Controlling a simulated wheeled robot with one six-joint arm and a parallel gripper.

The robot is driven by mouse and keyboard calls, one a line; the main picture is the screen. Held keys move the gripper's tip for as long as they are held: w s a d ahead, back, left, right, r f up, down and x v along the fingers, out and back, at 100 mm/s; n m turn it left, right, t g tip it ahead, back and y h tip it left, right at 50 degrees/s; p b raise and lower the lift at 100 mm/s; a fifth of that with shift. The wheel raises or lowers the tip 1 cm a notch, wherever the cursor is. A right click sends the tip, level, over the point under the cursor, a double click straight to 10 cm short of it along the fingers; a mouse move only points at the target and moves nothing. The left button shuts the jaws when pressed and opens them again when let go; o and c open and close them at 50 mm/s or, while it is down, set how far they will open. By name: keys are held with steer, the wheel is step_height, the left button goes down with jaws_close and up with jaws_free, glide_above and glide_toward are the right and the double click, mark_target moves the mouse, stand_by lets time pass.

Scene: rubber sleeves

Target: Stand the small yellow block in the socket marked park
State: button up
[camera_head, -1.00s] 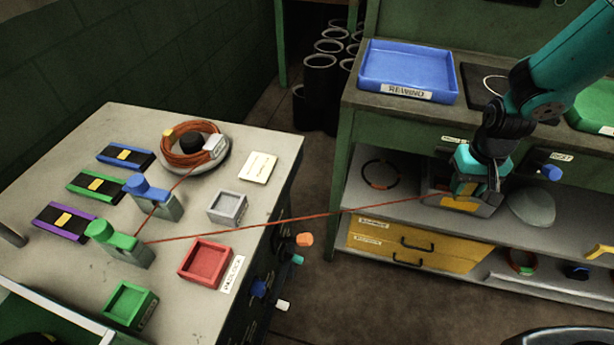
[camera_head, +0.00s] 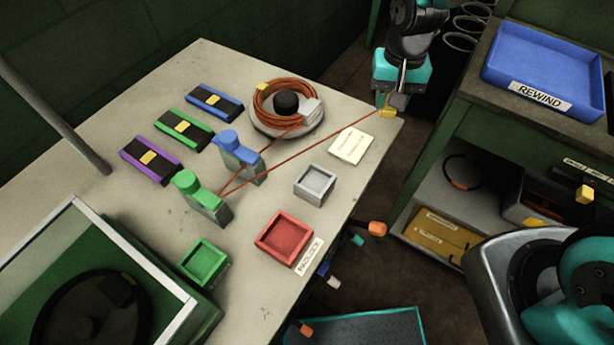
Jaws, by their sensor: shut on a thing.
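My gripper (camera_head: 391,104) is at the far right edge of the grey workbench (camera_head: 262,305), shut on a small yellow block (camera_head: 388,113). A thin orange cord (camera_head: 320,148) runs taut from the block to the green-topped post (camera_head: 202,198). The block is partly covered by the jaws. I cannot read the word park anywhere. Square open sockets stand on the bench: a grey one (camera_head: 315,185), a red one (camera_head: 284,239) with a label beside it, and a green one (camera_head: 205,262). They look empty.
A reel with coiled orange cord (camera_head: 286,98) and a blue-topped post (camera_head: 240,157) stand left of my gripper. A cream card (camera_head: 351,145) lies nearby. A blue tray (camera_head: 545,68) marked REWIND sits at right. Knobs stick out from the bench's near-right side.

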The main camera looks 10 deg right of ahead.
steer(key=s+a+r+m, duration=0.2)
steer(key=s+a+r, duration=0.2)
steer(key=a+r, duration=0.4)
step_height(320, 180, up, 6)
steer(key=m, duration=0.3)
glide_above(315, 183)
step_height(315, 183, down, 20)
steer(key=shift+r+p, duration=0.2)
steer(key=shift+p, duration=0.4)
steer(key=shift+f, duration=0.2)
steer(key=o, duration=0.9)
steer(key=shift+r, duration=0.1)
